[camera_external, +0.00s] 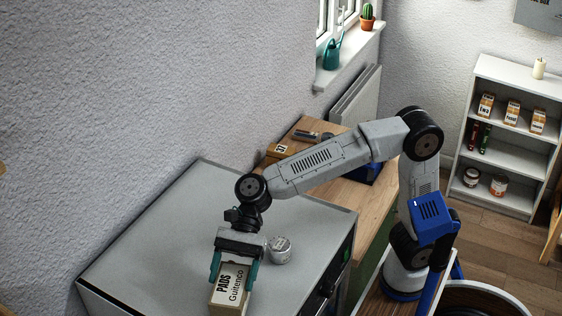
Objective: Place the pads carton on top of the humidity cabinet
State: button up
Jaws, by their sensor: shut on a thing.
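The pads carton (229,287) is a tan box with a white label reading "PADS Guitenco". My gripper (233,272) points down with its teal fingers on both sides of the carton, shut on it. The humidity cabinet (170,238) seems to be the grey-topped cabinet with a dark front and green panel at the lower left. The carton is over the near part of its top. I cannot tell whether the carton's bottom touches the top, as its lower end is hard to make out.
A small round tin (280,250) stands on the cabinet top, just right of my gripper. A wooden bench (362,203) behind holds a box marked 37 (277,149). A white shelf (511,143) with cartons and tins stands at the right. The cabinet top's left and back are clear.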

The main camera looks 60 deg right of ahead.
jog(key=shift+f, duration=0.7)
jog(key=shift+f, duration=0.1)
jog(key=o, duration=1.4)
jog(key=shift+c, duration=0.2)
jog(key=v, duration=1.2)
